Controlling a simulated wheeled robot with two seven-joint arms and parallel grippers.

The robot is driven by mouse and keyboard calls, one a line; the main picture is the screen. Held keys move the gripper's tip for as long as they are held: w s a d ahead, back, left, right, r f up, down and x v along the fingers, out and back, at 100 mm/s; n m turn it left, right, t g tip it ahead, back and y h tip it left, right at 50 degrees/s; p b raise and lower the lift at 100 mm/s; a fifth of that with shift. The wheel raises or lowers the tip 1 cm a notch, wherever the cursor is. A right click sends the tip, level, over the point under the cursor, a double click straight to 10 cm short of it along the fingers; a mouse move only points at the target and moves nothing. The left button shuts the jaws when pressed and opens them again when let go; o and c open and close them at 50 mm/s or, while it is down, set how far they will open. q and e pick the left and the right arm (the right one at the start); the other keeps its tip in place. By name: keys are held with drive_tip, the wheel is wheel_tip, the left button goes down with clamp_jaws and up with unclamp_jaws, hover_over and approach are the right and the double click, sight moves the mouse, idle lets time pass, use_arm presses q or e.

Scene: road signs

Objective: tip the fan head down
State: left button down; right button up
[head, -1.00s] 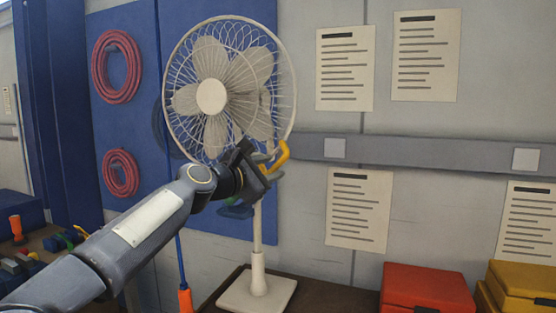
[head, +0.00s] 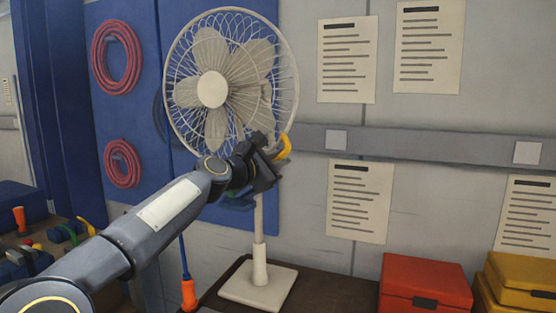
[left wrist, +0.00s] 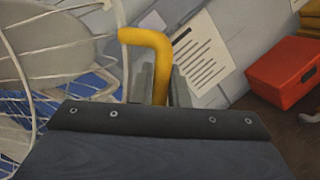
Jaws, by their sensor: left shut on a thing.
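The white fan stands on a dark bench, with its round caged head (head: 212,90) facing out to the left and its square base (head: 259,286) flat on the bench. A yellow bent handle (left wrist: 155,55) rises between the fingers of my left gripper (left wrist: 160,85). In the head view my left gripper (head: 268,165) is at the lower right edge of the fan head, in front of the pole, shut on the yellow handle (head: 285,148). The fan cage also shows at the left of the left wrist view (left wrist: 50,60). My right gripper is not in view.
A red box (head: 425,288) and yellow boxes (head: 520,282) stand on the bench to the right. Paper sheets hang on the wall behind. Red hoses (head: 117,57) hang on the blue panel at the left.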

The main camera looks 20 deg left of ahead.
use_arm(q)
drive_tip(key=shift+f, duration=0.1)
drive_tip(key=shift+w+f+b, duration=0.1)
drive_tip(key=shift+f+b, duration=0.1)
drive_tip(key=shift+b, duration=0.3)
drive_tip(key=w+f+m+t+h+b, duration=0.2)
drive_tip(key=w+f+t+b, duration=0.3)
drive_tip(key=w+b, duration=0.6)
drive_tip(key=shift+a+f+m+t+b, duration=0.3)
drive_tip(key=shift+f+t+b, duration=0.15)
drive_tip(key=shift+b, duration=1.65)
drive_tip(key=c, duration=1.4)
unclamp_jaws()
drive_tip(key=shift+c, duration=0.2)
